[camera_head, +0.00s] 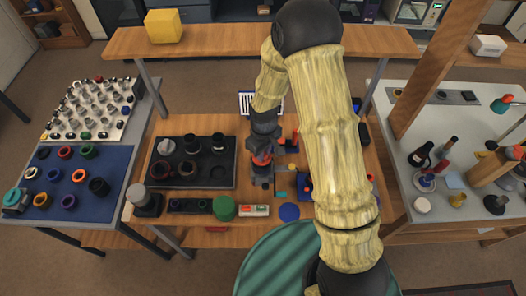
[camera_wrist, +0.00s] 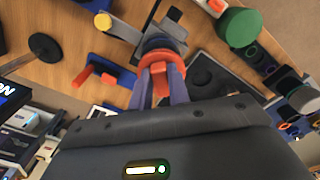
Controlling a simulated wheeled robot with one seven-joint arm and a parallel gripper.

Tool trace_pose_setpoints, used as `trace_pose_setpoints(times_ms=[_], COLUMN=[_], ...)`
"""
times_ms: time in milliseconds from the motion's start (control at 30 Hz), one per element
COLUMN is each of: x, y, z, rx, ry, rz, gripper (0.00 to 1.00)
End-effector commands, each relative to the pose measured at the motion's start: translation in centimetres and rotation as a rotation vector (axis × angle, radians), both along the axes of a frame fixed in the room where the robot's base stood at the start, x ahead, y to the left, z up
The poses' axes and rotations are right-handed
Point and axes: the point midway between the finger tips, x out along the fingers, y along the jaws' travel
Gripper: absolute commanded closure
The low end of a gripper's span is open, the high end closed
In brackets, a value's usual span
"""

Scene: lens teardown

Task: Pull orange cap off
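The orange cap (camera_head: 262,159) is at the middle of the wooden bench, directly below my gripper. In the wrist view the cap (camera_wrist: 161,62) shows as an orange-red ring with a raised tab pointing toward the camera. My gripper (camera_wrist: 160,75) has one finger on each side of this tab, and both fingers appear to press against it. In the head view my gripper (camera_head: 263,148) comes down from above and partly hides the cap. A dark round body (camera_wrist: 160,43) sits against the far side of the cap, on a grey fixture (camera_wrist: 170,25). No gap shows between cap and body.
A black tray (camera_head: 225,165) with dark lens parts lies left of my gripper. A green cylinder (camera_head: 224,208) and a blue disc (camera_head: 289,212) stand near the bench front. A red-handled tool (camera_wrist: 84,74) lies close by. A raised shelf (camera_head: 220,41) spans the back.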

Motion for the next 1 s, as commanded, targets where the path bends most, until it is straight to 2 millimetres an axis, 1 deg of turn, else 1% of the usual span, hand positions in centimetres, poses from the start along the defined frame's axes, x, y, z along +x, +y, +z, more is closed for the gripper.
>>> trace_pose_setpoints(times_ms=[67, 100, 167, 200, 1000], x=[0.0, 0.0, 0.0, 0.0, 0.0], y=[0.0, 0.0, 0.0, 0.0, 0.0], z=[0.02, 0.02, 0.02, 0.03, 0.7], rx=[0.0, 0.0, 0.0, 0.0, 0.0], ry=[0.0, 0.0, 0.0, 0.0, 0.0], rz=[0.0, 0.0, 0.0, 0.0, 0.0], gripper=[1.0, 0.87, 0.99, 1.0, 1.0])
